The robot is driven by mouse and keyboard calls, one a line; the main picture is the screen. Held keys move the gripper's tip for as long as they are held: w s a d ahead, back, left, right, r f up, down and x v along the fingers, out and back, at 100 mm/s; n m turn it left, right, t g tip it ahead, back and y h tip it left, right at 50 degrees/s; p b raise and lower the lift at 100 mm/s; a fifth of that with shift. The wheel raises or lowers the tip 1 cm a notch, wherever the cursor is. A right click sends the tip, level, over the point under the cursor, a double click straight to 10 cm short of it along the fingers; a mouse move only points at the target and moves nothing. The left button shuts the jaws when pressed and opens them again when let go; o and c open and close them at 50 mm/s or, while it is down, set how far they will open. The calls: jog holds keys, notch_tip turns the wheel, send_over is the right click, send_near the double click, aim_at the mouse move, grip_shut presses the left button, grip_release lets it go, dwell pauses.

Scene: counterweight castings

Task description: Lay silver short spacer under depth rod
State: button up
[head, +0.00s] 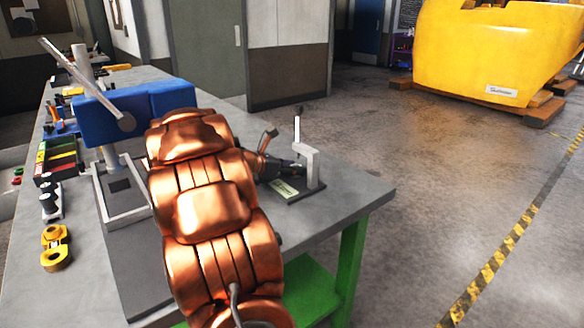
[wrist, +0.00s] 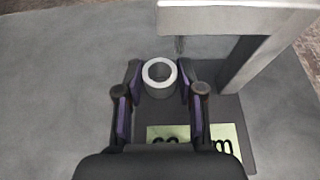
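The silver short spacer (wrist: 160,75), a pale ring with an open bore, sits between the fingertips of my gripper (wrist: 160,78) in the wrist view. Both fingers appear to touch its sides. The depth gauge stand (head: 310,165) is a grey post and arm on a dark base at the bench's right end. The depth rod (head: 298,125) shows above the arm. Its lower end (wrist: 180,45) shows just beyond the spacer, slightly right. In the head view my gripper (head: 294,167) is beside the post, and the spacer cannot be made out. Whether the spacer rests on the base is unclear.
A blue press-like machine (head: 135,105) stands left of my copper arm. Colored bins (head: 58,160), dark pieces (head: 50,195) and a yellow part (head: 55,247) lie along the bench's left side. A label plate (wrist: 195,138) lies on the gauge base. The bench's right corner is clear.

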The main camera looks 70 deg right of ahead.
jog(key=o, duration=0.3)
jog(key=shift+r, duration=0.15)
jog(key=shift+w+a+r, duration=0.1)
jog(key=shift+a+r, duration=0.05)
jog(key=v, duration=1.1)
jog(key=shift+w+a+p, duration=0.15)
jog(key=shift+a+p, duration=0.1)
jog(key=shift+p, duration=0.05)
